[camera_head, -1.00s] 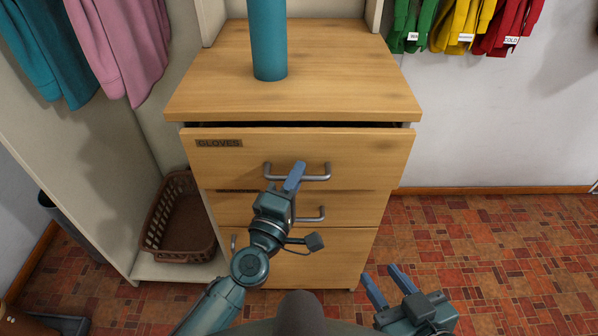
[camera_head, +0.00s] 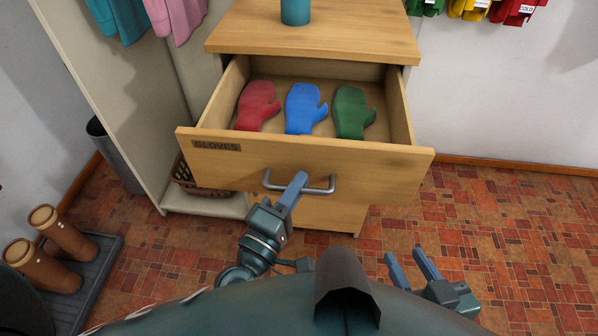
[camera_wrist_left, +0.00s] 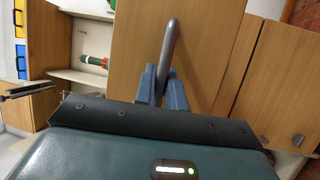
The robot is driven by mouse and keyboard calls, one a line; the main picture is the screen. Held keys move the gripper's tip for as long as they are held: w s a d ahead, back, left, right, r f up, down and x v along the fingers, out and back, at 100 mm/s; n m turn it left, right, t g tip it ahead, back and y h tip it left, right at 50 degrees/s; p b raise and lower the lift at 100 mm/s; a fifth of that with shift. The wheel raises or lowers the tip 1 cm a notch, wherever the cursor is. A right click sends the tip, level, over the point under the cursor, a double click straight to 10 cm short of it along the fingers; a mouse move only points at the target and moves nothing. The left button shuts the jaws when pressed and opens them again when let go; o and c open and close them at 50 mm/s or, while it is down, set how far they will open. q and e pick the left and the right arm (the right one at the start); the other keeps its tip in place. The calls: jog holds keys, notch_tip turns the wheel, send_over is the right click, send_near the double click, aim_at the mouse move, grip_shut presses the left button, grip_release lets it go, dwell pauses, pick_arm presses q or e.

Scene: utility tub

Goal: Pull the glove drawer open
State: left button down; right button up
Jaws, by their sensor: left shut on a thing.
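The glove drawer (camera_head: 300,160), a wooden top drawer labelled GLOVES (camera_head: 216,146), is pulled well out of the cabinet. Inside lie a red glove (camera_head: 258,106), a blue glove (camera_head: 305,108) and a green glove (camera_head: 352,112) side by side. My left gripper (camera_head: 297,186) is shut on the drawer's grey bar handle (camera_head: 322,190). In the left wrist view, the blue fingers (camera_wrist_left: 162,88) sit on either side of the handle (camera_wrist_left: 170,50). My right gripper (camera_head: 410,262) is open and empty over the floor at the lower right.
A teal cylinder (camera_head: 295,11) stands on the cabinet top (camera_head: 330,40). A brown basket (camera_head: 190,178) sits in the shelf unit at left. Brown boots (camera_head: 60,235) stand on a grey tray at far left. Open tiled floor (camera_head: 510,230) lies to the right.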

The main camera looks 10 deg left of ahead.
pick_arm(q)
jog(key=shift+s, duration=1.8)
pick_arm(e)
jog(key=shift+s+d+r, duration=0.1)
jog(key=shift+s+r, duration=0.05)
jog(key=shift+s, duration=0.2)
pick_arm(q)
jog(key=c, duration=1.8)
grip_release()
jog(key=shift+o, duration=0.2)
